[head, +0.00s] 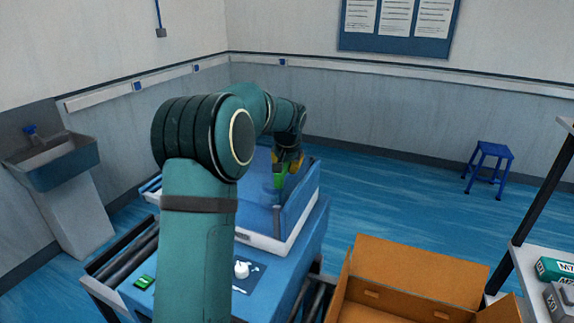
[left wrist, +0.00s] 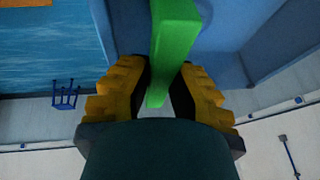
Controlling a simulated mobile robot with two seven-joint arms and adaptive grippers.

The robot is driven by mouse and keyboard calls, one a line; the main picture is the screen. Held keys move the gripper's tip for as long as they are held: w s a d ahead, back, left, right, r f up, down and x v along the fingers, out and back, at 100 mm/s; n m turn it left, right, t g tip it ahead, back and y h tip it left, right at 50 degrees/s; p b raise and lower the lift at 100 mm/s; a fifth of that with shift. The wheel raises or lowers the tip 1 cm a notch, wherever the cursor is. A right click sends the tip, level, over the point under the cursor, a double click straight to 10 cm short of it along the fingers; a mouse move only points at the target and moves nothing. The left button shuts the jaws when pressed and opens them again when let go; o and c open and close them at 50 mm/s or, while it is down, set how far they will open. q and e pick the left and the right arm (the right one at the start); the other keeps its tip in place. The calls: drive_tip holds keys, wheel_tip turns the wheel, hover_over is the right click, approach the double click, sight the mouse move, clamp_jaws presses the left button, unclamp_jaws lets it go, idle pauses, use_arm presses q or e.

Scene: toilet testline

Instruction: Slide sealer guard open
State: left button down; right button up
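The sealer guard (head: 302,207) is a blue cover on top of the blue machine in the middle of the head view. Its green handle (head: 280,179) stands at the guard's far side, partly hidden by my gripper. My left gripper (head: 288,162) reaches over the machine to this handle. In the left wrist view, the yellow fingers (left wrist: 164,80) with dark pads lie on both sides of the green handle (left wrist: 173,40) and appear to touch it. The blue guard wall (left wrist: 225,35) is just beyond. My left arm hides part of the machine. My right gripper is not in view.
The machine's front panel has a white knob (head: 241,270) and a green button (head: 144,282). An open cardboard box (head: 420,270) stands at the front right, beside a shelf (head: 527,262) with small boxes. A sink (head: 55,162) is at left. The blue floor behind is clear up to a stool (head: 490,152).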

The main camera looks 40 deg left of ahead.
use_arm(q)
drive_tip(key=s+a+p, duration=0.1)
drive_tip(key=a, duration=0.4)
drive_tip(key=s+a+p, duration=0.1)
drive_tip(key=s+a, duration=0.1)
drive_tip(key=a, duration=0.3)
drive_tip(key=s+a+p, duration=0.2)
drive_tip(key=a, duration=0.4)
drive_tip(key=shift+f, duration=0.15)
drive_tip(key=c, duration=0.8)
unclamp_jaws()
drive_tip(key=shift+c, duration=0.2)
drive_tip(key=shift+s+d+r, duration=0.1)
drive_tip(key=shift+r, duration=0.45)
drive_tip(key=v, duration=1.1)
drive_tip(key=shift+s+f, duration=0.1)
